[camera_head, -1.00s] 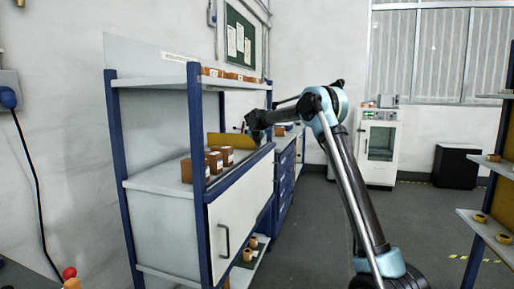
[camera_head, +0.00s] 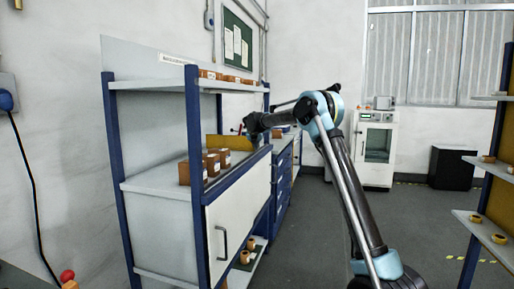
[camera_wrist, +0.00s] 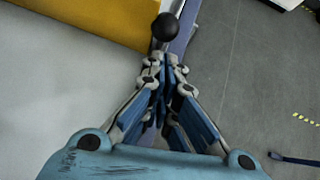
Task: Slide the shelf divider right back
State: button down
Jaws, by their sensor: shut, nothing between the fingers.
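The shelf divider is a yellow panel (camera_head: 229,142) standing on the middle shelf board (camera_head: 158,181), behind the small brown boxes. In the wrist view it shows as a yellow strip (camera_wrist: 100,16) at the upper left. A black round knob (camera_wrist: 165,27) sits by the panel's right end, over the shelf's front edge. My gripper (camera_wrist: 162,62) is shut and empty, its fingertips pointing at the knob just below it in the picture; I cannot tell whether they touch. In the head view my gripper (camera_head: 249,131) is at the divider's right end, partly hidden by my wrist.
Several brown boxes (camera_head: 212,161) stand on the middle board in front of the divider. A blue shelf post (camera_head: 196,150) rises at the near corner. A second rack (camera_head: 490,190) stands at the right.

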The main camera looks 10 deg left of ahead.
jog(key=s, duration=0.3)
jog(key=shift+s+r, duration=0.15)
jog(key=v, duration=0.8)
jog(key=s+d+m+g, duration=0.1)
jog(key=s+d+m, duration=0.25)
jog(key=d, duration=0.35)
jog(key=s+d+m+h, duration=0.1)
jog(key=s+d+m, duration=0.2)
jog(key=s+d, duration=0.3)
jog(key=s+d+m+g, duration=0.1)
jog(key=s+d+m, duration=0.2)
jog(key=d, duration=0.5)
jog(key=s+d+f+m+g+h, duration=0.15)
jog(key=s+d+f+m, duration=0.25)
jog(key=s+d+m, duration=0.8)
jog(key=s+d+f+m+g, duration=0.1)
jog(key=s+d+f+m, duration=0.3)
jog(key=s+f, duration=0.3)
jog(key=s+d+f+m+g+y, duration=0.1)
jog(key=s+d+f+m, duration=0.4)
jog(key=s, duration=1.3)
jog(key=s+d+f+m+g, duration=0.2)
jog(key=s+d+f+m, duration=0.2)
jog(key=s+f, duration=0.7)
jog(key=shift+s+d+f+m+y, duration=0.2)
jog(key=shift+s+d+m+y, duration=0.15)
jog(key=shift+s+m, duration=0.6)
jog(key=shift+w+g, duration=0.2)
jog(key=shift+g, duration=0.05)
